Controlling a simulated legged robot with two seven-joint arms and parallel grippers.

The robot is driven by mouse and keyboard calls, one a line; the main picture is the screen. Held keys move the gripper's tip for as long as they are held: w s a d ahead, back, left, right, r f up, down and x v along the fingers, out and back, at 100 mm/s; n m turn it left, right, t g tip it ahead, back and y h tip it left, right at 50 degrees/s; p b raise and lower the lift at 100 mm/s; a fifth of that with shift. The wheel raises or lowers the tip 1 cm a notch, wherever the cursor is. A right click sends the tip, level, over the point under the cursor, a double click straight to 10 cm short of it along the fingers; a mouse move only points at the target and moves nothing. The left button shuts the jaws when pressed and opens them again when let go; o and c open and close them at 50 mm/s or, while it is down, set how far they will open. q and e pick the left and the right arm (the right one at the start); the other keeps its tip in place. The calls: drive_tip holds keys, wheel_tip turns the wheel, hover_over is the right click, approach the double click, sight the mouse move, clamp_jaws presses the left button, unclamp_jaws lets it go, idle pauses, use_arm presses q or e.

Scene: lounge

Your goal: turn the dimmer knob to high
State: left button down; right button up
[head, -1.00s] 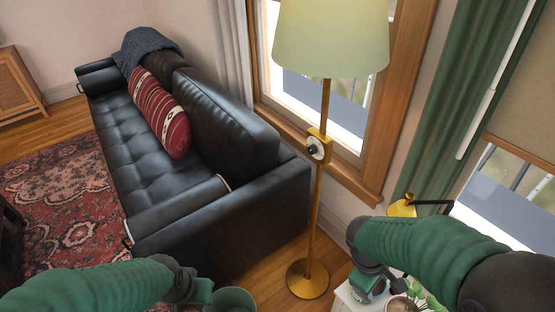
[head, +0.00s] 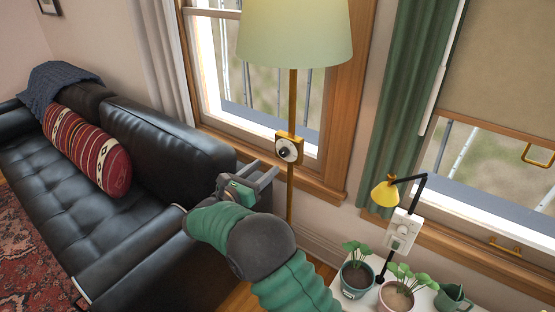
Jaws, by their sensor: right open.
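A round dark knob (head: 287,152) sits on a white dial in a yellow box on the pole of the floor lamp (head: 295,30). The knob's pointer setting is too small to read. A white plate (head: 403,230) with a round, dial-like part stands by the window sill at the right; I cannot tell which of the two is the dimmer. My right gripper (head: 266,168) is open and empty, its fingers pointing up and right just left of and below the yellow box. I see no contact with the knob. My left gripper is out of view.
A black sofa (head: 60,190) with a striped red cushion (head: 88,148) fills the left. A white table holds potted plants (head: 357,277) and a yellow desk lamp (head: 385,193) at lower right. The window (head: 265,100) and green curtain (head: 410,100) are behind.

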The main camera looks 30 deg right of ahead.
sight(283, 156)
drive_tip(key=x, duration=0.4)
drive_tip(key=shift+w+r, duration=0.2)
drive_tip(key=shift+r, duration=0.1)
drive_tip(key=d, duration=0.3)
drive_tip(key=d+f, duration=0.1)
drive_tip(key=shift+w+d, duration=0.25)
drive_tip(key=shift+w, duration=0.05)
drive_tip(key=shift+s+a+r, duration=0.1)
drive_tip(key=shift+r, duration=0.05)
drive_tip(key=shift+a+r, duration=0.1)
drive_tip(key=shift+a, duration=0.25)
drive_tip(key=shift+a+r, duration=0.1)
drive_tip(key=shift+a, duration=0.5)
drive_tip(key=c, duration=0.5)
drive_tip(key=shift+c, duration=1.2)
drive_tip(key=shift+d, duration=0.3)
clamp_jaws()
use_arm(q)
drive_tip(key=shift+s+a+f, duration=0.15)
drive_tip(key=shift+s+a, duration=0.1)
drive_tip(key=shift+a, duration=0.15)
